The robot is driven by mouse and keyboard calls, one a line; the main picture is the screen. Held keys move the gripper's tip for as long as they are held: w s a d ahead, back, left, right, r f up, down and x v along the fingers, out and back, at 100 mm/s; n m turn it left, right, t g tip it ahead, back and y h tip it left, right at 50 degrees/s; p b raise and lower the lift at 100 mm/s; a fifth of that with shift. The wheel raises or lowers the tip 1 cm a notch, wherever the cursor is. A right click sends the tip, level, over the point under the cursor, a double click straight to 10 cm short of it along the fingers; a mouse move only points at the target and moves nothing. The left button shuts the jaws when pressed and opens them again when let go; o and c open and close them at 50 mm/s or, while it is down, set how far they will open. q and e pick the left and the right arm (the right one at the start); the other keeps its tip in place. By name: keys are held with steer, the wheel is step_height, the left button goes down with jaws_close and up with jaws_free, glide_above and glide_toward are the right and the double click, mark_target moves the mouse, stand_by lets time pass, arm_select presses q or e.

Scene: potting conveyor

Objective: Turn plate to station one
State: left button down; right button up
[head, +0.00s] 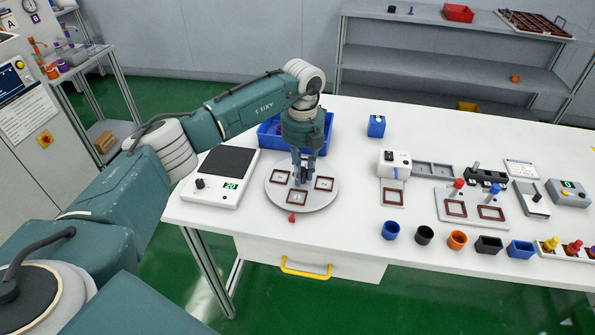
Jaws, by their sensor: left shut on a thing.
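The plate (322,202) is a round grey disc lying flat near the left end of the white table. Several small brown-rimmed square frames sit on it; one at the front (297,198) shows clearly. A red marker (291,217) stands at its front edge. My left gripper (303,180) points straight down over the middle of the plate, shut on a part there. The fingers mostly hide that part, so its shape is unclear. My right gripper is out of view.
A scale-like box (222,178) reading 20 stands left of the plate. A blue bin (268,135) is behind my gripper, a small blue box (376,126) at back right. Coloured cups (424,235) line the front right. The table between plate and white device (395,160) is clear.

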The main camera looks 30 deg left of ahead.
mark_target(302, 169)
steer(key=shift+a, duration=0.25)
arm_select(q)
steer(key=c, duration=1.9)
jaws_free()
steer(key=shift+o, duration=0.3)
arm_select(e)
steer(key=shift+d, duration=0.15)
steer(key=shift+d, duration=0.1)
arm_select(q)
steer(key=shift+r, duration=0.15)
step_height(302, 169, up, 12)
steer(key=shift+s, duration=0.1)
